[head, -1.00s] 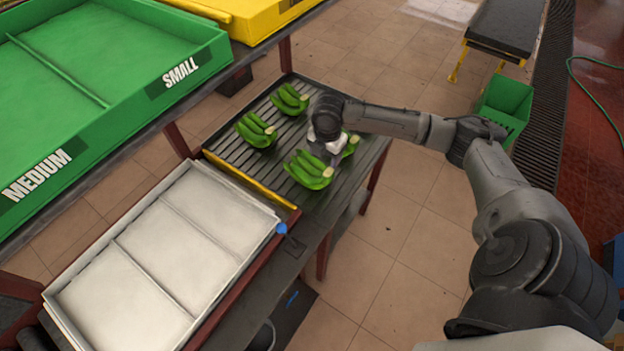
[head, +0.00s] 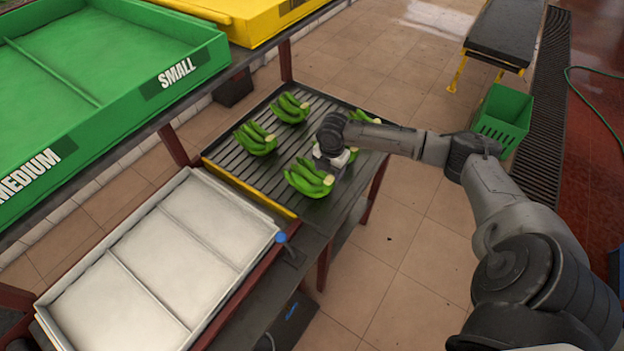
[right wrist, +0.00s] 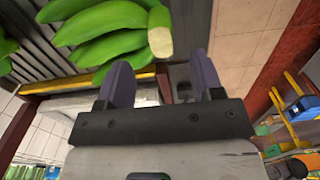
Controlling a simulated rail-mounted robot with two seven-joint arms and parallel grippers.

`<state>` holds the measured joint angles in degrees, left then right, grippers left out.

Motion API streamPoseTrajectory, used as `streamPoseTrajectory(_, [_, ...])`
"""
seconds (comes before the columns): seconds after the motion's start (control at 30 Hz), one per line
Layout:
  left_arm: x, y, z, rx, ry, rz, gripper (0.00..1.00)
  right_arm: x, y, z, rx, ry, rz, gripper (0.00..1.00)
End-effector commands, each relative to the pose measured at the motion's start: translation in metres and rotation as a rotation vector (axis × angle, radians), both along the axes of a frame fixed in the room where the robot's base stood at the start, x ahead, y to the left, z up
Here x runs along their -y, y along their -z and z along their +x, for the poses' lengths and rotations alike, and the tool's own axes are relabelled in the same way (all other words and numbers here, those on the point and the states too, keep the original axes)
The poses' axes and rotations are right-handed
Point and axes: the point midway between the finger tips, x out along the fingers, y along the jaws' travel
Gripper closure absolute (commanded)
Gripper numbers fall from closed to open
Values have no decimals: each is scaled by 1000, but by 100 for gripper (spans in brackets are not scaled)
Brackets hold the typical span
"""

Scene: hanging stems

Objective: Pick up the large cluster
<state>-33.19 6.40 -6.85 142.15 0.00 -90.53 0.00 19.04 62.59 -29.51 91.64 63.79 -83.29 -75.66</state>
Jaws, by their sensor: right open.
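Several green banana clusters lie on a dark slatted table (head: 225,152). The nearest cluster (head: 308,179) looks the largest in the head view. Others are the left cluster (head: 255,139), the back cluster (head: 290,108) and the right cluster (head: 364,117), partly hidden by my right arm. My right gripper (head: 338,170) is just right of the nearest cluster; its fingers are hard to see there. In the right wrist view my right gripper (right wrist: 164,84) is open and empty, and a cluster (right wrist: 105,38) with its cut stem lies just beyond the fingertips. My left gripper is not in view.
A white divided tray (head: 160,262) stands in front of the table. Green bins marked MEDIUM and SMALL (head: 120,75) and a yellow bin (head: 245,15) are on the left rack. A green crate (head: 503,118) is on the floor. Tiled floor lies right of the table.

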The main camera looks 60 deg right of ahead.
Motion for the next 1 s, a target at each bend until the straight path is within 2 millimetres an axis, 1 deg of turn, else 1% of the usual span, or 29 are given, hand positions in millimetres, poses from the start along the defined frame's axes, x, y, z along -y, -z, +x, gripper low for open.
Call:
streamPoseTrajectory(0.17, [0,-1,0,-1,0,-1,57,-1,17,-1,-2,0,1,39])
streamPoseTrajectory(0.3, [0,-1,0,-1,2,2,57,-1,36,-2,-2,1,1,39])
streamPoseTrajectory(0.4, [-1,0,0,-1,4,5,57,0,47,-2,-2,0,0,39])
streamPoseTrajectory(0.5, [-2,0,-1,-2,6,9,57,-1,50,-2,0,-1,0,39])
streamPoseTrajectory(0.67, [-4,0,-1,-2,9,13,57,0,50,-2,0,-1,-1,39])
streamPoseTrajectory(1.0, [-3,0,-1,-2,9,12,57,0,49,-2,0,-1,-1,72])
